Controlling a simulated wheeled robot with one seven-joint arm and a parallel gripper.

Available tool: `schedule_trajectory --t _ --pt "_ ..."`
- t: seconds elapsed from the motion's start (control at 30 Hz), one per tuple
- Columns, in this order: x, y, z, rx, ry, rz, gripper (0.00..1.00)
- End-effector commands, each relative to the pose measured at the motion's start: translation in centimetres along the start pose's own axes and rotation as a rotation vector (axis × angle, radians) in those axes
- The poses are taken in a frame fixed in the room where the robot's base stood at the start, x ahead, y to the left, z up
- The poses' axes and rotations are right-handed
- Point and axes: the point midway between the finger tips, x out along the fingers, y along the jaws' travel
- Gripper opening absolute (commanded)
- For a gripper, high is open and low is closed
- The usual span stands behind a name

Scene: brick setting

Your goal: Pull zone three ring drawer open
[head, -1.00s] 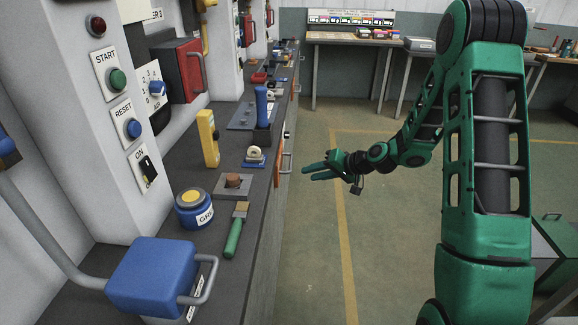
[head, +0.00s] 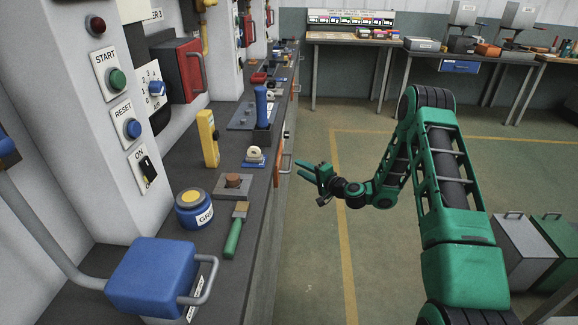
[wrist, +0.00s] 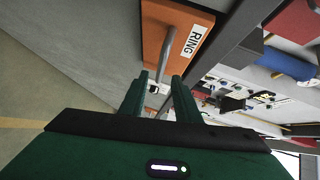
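The orange drawer front (wrist: 172,38) with a white "RING" label fills the upper middle of the wrist view. The drawer looks closed. My gripper (head: 303,171) is close to the right of that handle, fingers pointing at the bench. In the wrist view my gripper (wrist: 160,82) is open, its two green fingers apart. I cannot tell whether a finger touches the handle.
The dark bench top (head: 222,262) holds a grease tin (head: 194,210), a green-handled brush (head: 236,232) and a yellow block (head: 208,138). A blue box (head: 152,275) with a handle is in front. The floor (head: 310,260) right of the bench is clear.

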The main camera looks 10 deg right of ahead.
Motion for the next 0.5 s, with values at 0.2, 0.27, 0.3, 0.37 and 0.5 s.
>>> schedule_trajectory --t 0.2,0.27,0.3,0.37,0.5 --pt "4.0 -0.1 0.1 -0.004 -0.003 -0.002 0.3" --pt "4.9 -0.1 0.1 -0.004 -0.001 -0.001 0.3" --pt "5.4 -0.1 0.1 -0.003 -0.002 -0.002 0.3" --pt "6.1 -0.1 0.1 -0.003 -0.002 -0.001 0.3" --pt "7.1 0.0 0.0 -0.002 0.0 0.0 0.3"
